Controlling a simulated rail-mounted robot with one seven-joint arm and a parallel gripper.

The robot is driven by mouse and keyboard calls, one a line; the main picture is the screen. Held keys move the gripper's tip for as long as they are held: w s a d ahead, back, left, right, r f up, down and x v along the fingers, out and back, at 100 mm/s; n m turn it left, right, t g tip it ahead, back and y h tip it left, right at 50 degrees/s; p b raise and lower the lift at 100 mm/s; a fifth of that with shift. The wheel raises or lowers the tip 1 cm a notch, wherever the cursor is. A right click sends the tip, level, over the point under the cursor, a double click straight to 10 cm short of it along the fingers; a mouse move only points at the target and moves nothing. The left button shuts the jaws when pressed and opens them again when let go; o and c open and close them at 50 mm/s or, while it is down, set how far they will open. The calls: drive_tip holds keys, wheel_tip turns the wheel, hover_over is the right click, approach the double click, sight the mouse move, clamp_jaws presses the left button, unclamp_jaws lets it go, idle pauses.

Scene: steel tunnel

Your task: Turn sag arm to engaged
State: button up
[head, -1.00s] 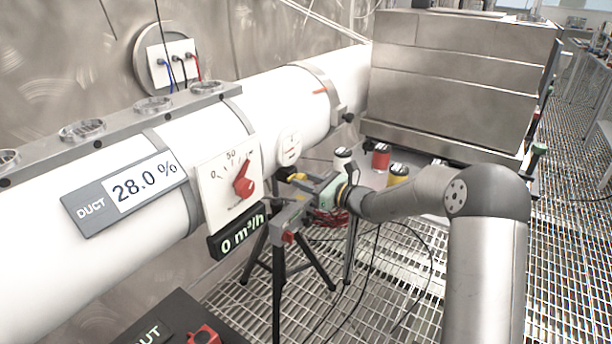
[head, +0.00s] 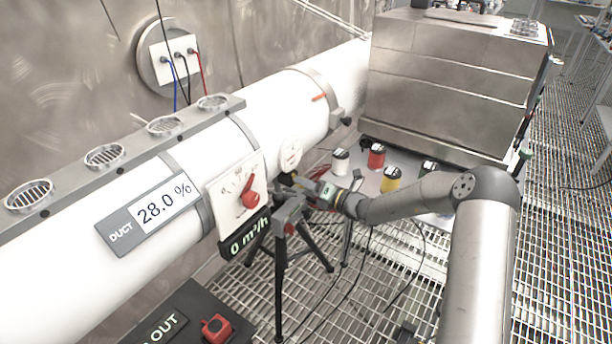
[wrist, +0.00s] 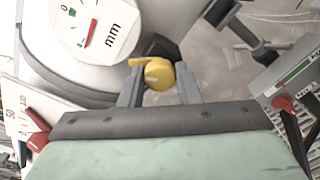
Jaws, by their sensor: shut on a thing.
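A yellow knob (wrist: 158,73) with a short lever pointing left sits below a round dial marked mm (wrist: 92,28); I take it to be the sag arm, though no label on it is readable. In the wrist view my gripper (wrist: 159,84) has its two grey fingers on either side of the knob, closed on it. In the head view my gripper (head: 308,190) is low beside the white duct (head: 277,112), under the small round dial (head: 290,154), and the knob is hard to make out there. The knob's exact setting is not readable.
A black tripod (head: 282,262) stands in front of my gripper. A panel with a red pointer (head: 248,198) and a 0 m³/h display (head: 246,235) are left of it. Red, yellow and white canisters stand on a tray behind my arm. A steel box (head: 447,85) fills the back.

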drive_tip(key=shift+m+p, duration=1.7)
drive_tip(key=shift+m, duration=0.5)
drive_tip(key=o, duration=1)
drive_tip(key=b+v, duration=0.2)
drive_tip(key=v, duration=1.5)
drive_tip(key=shift+s+d, duration=0.15)
drive_tip(key=shift+s, duration=0.05)
drive_tip(key=shift+f, duration=0.1)
